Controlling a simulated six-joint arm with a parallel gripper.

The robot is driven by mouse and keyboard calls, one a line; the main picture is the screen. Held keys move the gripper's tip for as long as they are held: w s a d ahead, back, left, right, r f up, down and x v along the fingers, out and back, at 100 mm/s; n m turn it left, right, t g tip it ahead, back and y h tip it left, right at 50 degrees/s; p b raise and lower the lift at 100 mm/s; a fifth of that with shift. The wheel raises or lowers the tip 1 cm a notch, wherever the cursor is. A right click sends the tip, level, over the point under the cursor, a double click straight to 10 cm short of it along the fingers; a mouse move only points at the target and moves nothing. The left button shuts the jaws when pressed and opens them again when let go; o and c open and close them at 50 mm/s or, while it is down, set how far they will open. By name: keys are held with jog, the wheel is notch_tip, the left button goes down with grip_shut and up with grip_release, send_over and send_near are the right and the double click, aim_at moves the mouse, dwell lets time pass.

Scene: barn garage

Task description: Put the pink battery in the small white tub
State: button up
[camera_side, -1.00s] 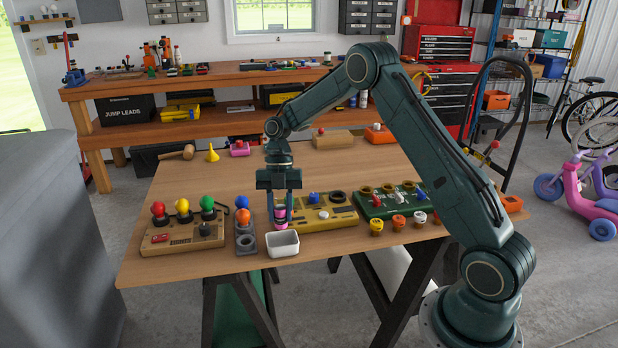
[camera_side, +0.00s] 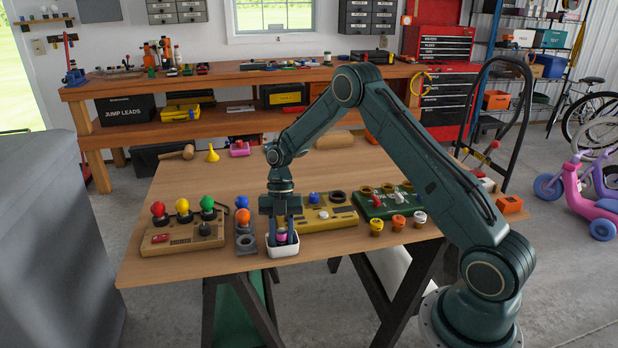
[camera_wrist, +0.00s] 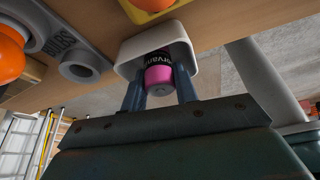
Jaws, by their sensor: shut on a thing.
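The pink battery (camera_side: 281,236) has a dark band and is upright between the fingers of my gripper (camera_side: 282,238). In the wrist view the battery (camera_wrist: 159,78) shows its pink end and a dark label between both fingers of my gripper (camera_wrist: 160,88). The small white tub (camera_side: 283,252) stands near the front edge of the table. The battery and fingertips are down inside the tub's opening, and its rim (camera_wrist: 128,50) surrounds them in the wrist view. Whether the battery touches the tub's floor is hidden.
A grey holder (camera_side: 246,240) with an orange ball stands just left of the tub. A yellow panel (camera_side: 318,222) is behind and right, and a green panel (camera_side: 375,207) further right. A wooden board with coloured knobs (camera_side: 185,238) is at left. The table's middle (camera_side: 230,178) is clear.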

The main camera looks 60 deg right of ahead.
jog(key=shift+f, duration=0.15)
jog(key=o, duration=0.8)
jog(key=v, duration=1.2)
dwell(0.6)
